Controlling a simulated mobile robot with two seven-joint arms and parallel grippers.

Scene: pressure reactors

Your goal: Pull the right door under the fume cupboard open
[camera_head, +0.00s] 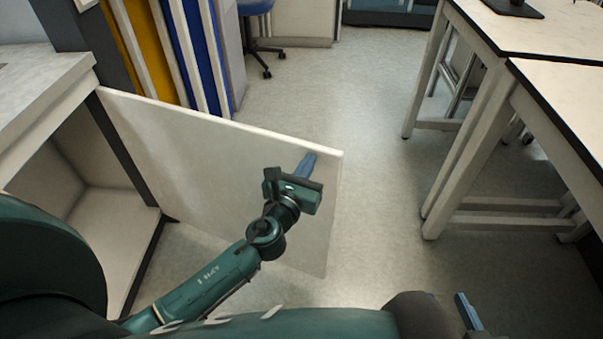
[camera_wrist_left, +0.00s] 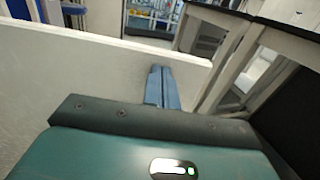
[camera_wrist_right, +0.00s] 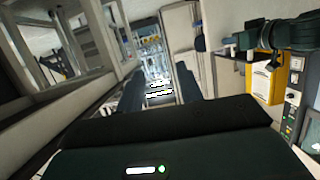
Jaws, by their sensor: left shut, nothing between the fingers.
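The right door (camera_head: 200,165) under the fume cupboard is a plain white panel. It stands swung wide open, out from the cupboard, with its inner face towards me. My left gripper (camera_head: 308,163) is on that inner side, close to the free edge. Its blue fingers are together and empty. In the left wrist view the fingers (camera_wrist_left: 161,85) lie in front of the door panel (camera_wrist_left: 80,75); whether they touch it I cannot tell. My right gripper (camera_wrist_right: 158,88) has its fingers apart with nothing between them. In the head view only one blue finger (camera_head: 468,312) of it shows at the bottom right.
The cupboard's open compartment (camera_head: 105,215) is at the left, below the worktop (camera_head: 40,80). Yellow and blue panels (camera_head: 150,50) stand behind the door. White-topped tables (camera_head: 570,95) stand at the right. The floor (camera_head: 370,190) between door and tables is clear.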

